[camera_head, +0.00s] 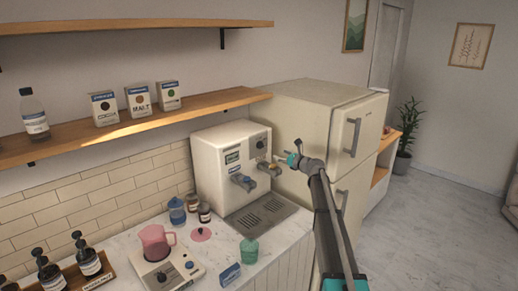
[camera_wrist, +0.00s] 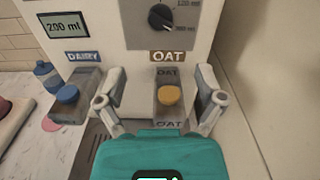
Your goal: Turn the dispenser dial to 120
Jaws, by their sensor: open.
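The dispenser (camera_head: 222,165) is a white box on the counter. Its black round dial (camera_wrist: 160,17) sits at the upper right of its front, with a pale mark pointing down-right towards the lower of two printed ml labels. The small display (camera_wrist: 65,26) reads 200 ml. The dial also shows small in the head view (camera_head: 260,144). My gripper (camera_wrist: 161,104) is open, its two fingers apart on either side of the OAT outlet with its orange button (camera_wrist: 168,96), below the dial. Nothing is between the fingertips that I can see held.
The DAIRY outlet with a blue button (camera_wrist: 68,94) is to the left. A cream fridge (camera_head: 322,120) stands close on the right. A drip tray (camera_head: 262,214), jars, a pink pitcher (camera_head: 155,242) and a green cup (camera_head: 249,250) are on the counter.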

